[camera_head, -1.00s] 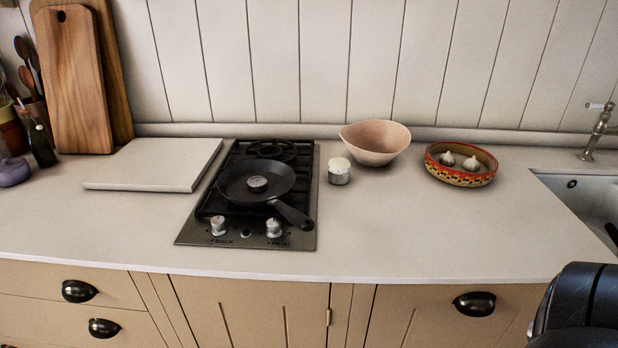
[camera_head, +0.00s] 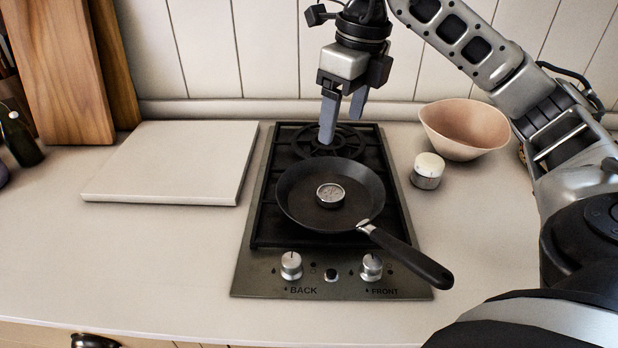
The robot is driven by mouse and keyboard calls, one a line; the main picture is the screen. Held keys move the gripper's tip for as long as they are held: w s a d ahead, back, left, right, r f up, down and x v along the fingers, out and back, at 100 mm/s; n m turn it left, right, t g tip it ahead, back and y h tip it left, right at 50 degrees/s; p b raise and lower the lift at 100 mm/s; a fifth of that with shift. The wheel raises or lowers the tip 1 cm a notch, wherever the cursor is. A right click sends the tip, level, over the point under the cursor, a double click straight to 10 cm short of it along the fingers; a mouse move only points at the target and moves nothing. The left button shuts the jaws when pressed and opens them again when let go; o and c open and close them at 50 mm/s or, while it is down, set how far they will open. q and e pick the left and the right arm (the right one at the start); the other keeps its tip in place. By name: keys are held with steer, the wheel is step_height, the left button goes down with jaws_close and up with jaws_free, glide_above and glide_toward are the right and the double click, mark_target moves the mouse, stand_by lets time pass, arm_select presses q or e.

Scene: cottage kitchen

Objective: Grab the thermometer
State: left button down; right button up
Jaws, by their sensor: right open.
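The thermometer, seemingly the small round metal-rimmed dial (camera_head: 330,195), lies in the black frying pan (camera_head: 298,203) on the hob. My right gripper (camera_head: 342,122) is open and empty, its fingers pointing down. In the picture it shows above and behind the pan, over the back burner, apart from the dial. Its exact height cannot be told. My left gripper is not in view.
The pan handle (camera_head: 412,258) points to the front right over the hob (camera_head: 335,278). A white-topped metal cylinder (camera_head: 428,172) and a pinkish bowl (camera_head: 464,130) stand right of the hob. A pale slab (camera_head: 170,160) lies left. The front left counter is clear.

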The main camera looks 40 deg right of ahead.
steer(key=b, duration=0.2)
glide_toward(330, 192)
steer(key=shift+d+f, duration=0.15)
steer(key=shift+f, duration=0.8)
steer(key=f, duration=0.5)
steer(key=shift+w+a+f+p, duration=0.2)
steer(key=shift+w+a+p, duration=0.05)
steer(key=shift+p, duration=0.1)
steer(key=shift+w+f, duration=0.1)
steer(key=shift+f, duration=0.5)
steer(key=c, duration=1.1)
steer(key=shift+c, duration=0.3)
steer(key=shift+r, duration=0.2)
